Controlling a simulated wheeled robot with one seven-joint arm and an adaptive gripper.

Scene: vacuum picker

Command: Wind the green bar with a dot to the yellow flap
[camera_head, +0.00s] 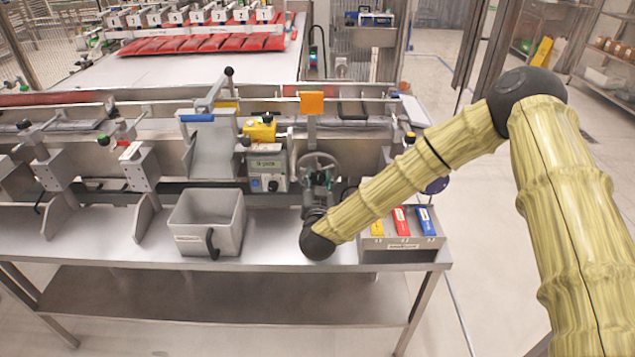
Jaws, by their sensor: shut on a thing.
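My gripper (318,181) is at the middle of the machine, in front of a grey handwheel (318,158). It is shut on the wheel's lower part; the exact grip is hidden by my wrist. An orange-yellow flap (312,102) stands upright on the rail above the wheel. A small yellow piece (226,105) shows on the rail farther left. I cannot make out a green bar with a dot. A grey box with a greenish label (266,163) and a black knob stands left of the wheel, with a yellow block (261,130) above it.
A grey bin (207,222) stands on the steel table, left of my wrist. A holder (402,241) with yellow, red and blue tags stands to the right, close under my forearm. A tilted metal chute (212,150) with a blue edge lies left of the box.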

